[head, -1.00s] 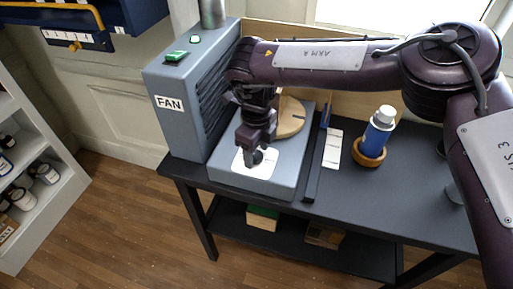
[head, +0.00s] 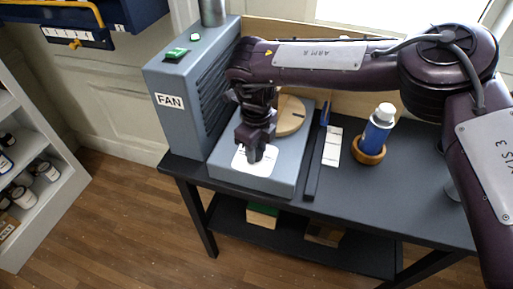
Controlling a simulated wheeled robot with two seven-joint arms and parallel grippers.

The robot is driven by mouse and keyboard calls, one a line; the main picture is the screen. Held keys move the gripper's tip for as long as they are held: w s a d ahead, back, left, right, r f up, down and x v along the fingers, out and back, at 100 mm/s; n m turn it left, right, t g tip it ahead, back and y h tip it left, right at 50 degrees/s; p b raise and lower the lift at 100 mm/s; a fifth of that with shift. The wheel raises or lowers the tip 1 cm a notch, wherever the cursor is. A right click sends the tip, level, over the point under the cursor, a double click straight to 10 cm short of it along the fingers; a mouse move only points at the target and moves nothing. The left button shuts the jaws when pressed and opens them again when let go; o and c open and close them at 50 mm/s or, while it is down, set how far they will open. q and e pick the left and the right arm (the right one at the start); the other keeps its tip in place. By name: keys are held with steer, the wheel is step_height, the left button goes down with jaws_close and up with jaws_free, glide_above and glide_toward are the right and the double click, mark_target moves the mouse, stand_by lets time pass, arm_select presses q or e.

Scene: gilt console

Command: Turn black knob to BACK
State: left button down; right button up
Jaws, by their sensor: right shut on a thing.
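A grey-blue box unit (head: 285,183) lies on the dark table against the upright FAN panel. A white label plate (head: 243,168) is on its front part. My right gripper (head: 256,157) points down over this plate and is shut. The black knob is hidden by the gripper's jaws, and I cannot read the plate's markings. A round tan wooden disc (head: 292,118) sits on the unit behind the gripper. My left gripper is not in view.
The tall FAN panel (head: 190,90) stands close on the gripper's left. A blue bottle (head: 377,135) stands in a wooden ring (head: 368,157) to the right. A white card (head: 332,147) lies between. The dark table (head: 420,190) is clear at front right.

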steer(key=m, duration=0.3)
steer(key=shift+m, duration=0.3)
steer(key=m, duration=0.5)
steer(key=shift+a+r, duration=0.1)
steer(key=m, duration=0.3)
steer(key=shift+r, duration=0.1)
steer(key=m+p, duration=0.1)
steer(key=m, duration=0.2)
steer(key=shift+a+p, duration=0.1)
steer(key=shift+p, duration=0.3)
steer(key=m+p, duration=0.3)
steer(key=m, duration=0.2)
steer(key=shift+w+r, duration=0.1)
steer(key=m+p, duration=0.3)
steer(key=m, duration=0.2)
steer(key=shift+w+a+m, duration=0.1)
steer(key=shift+m, duration=0.3)
steer(key=m+p, duration=0.3)
steer(key=m, duration=0.2)
steer(key=shift+w+m+p, duration=0.15)
steer(key=shift+m+p, duration=1.35)
steer(key=shift+m, duration=1)
